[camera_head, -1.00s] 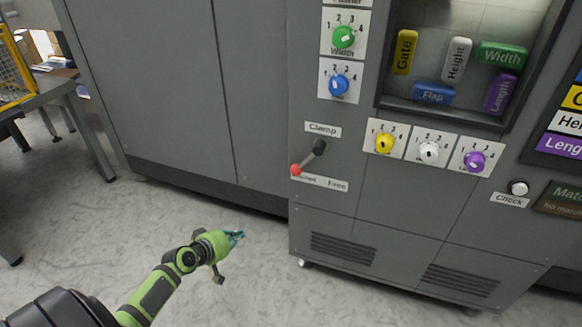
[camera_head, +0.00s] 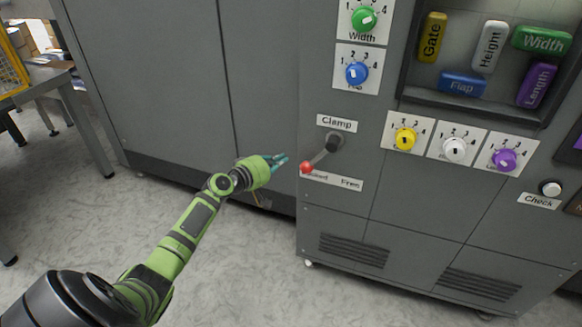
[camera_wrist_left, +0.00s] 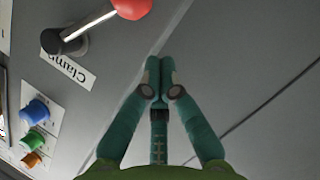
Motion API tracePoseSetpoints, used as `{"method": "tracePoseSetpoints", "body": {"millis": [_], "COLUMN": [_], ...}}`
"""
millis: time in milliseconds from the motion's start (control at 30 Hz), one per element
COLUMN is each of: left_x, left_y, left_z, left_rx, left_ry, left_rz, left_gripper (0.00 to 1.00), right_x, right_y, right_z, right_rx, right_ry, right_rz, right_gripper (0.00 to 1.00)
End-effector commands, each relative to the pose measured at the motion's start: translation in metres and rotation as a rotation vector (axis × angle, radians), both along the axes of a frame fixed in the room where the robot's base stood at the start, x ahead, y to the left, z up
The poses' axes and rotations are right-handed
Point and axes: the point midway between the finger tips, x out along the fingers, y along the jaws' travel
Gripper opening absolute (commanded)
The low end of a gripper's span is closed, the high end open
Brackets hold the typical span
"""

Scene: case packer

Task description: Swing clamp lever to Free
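The clamp lever (camera_head: 321,157) is on the grey machine's front, under the "Clamp" label. Its red knob (camera_head: 306,168) points down-left, at the left end of the lower label, away from the word "Free" (camera_head: 350,184). My left gripper (camera_head: 281,160) is just left of the red knob, apart from it. In the left wrist view the fingertips (camera_wrist_left: 160,80) are together with nothing between them. The red knob (camera_wrist_left: 131,8) and the dark lever pivot (camera_wrist_left: 62,42) also show there, at the upper left. My right gripper is not in view.
Blue (camera_head: 357,73) and green (camera_head: 364,19) dials sit above the lever. Yellow (camera_head: 405,139), white and purple dials are to its right. A check button (camera_head: 550,188) is at far right. The floor in front is clear.

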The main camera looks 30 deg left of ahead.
Motion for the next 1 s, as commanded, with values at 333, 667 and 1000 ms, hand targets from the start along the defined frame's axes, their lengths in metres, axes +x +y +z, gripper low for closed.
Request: {"method": "tracePoseSetpoints", "body": {"millis": [333, 667, 1000], "left_x": [0.019, 0.020, 0.020], "left_y": [-0.027, -0.028, -0.031], "left_z": [-0.018, -0.019, -0.026], "left_rx": [0.000, 0.000, -0.041], "left_ry": [0.000, 0.000, -0.010], "left_rz": [-0.001, -0.001, -0.001], "left_gripper": [0.00, 0.00, 0.00], "right_x": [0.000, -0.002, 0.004], "right_y": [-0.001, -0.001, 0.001], "right_z": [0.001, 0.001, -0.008], "right_rx": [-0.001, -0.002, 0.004], "right_ry": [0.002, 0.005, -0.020], "right_rz": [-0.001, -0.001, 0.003], "right_gripper": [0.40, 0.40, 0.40]}}
